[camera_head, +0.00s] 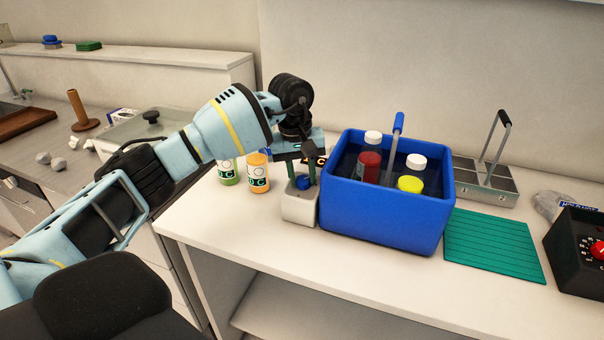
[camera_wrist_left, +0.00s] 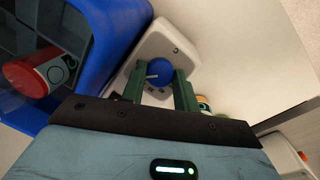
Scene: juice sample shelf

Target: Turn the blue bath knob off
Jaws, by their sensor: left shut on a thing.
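The blue knob (camera_head: 304,183) sits on top of a small white control box (camera_head: 299,208) at the left side of the blue bath (camera_head: 385,209). My left gripper (camera_head: 303,176) points down over the box with its fingers on either side of the knob. In the left wrist view the knob (camera_wrist_left: 159,73) shows between the two green fingers (camera_wrist_left: 158,80), with a pale pointer line on its face. The left gripper is shut on the knob. My right gripper is not in view.
The bath holds a red bottle (camera_head: 369,165), a yellow bottle (camera_head: 411,180) and a blue-topped rod (camera_head: 397,130). Green (camera_head: 228,172) and orange (camera_head: 258,176) containers stand left of the box. A green mat (camera_head: 492,244) lies right of the bath, before a metal carrier (camera_head: 483,178).

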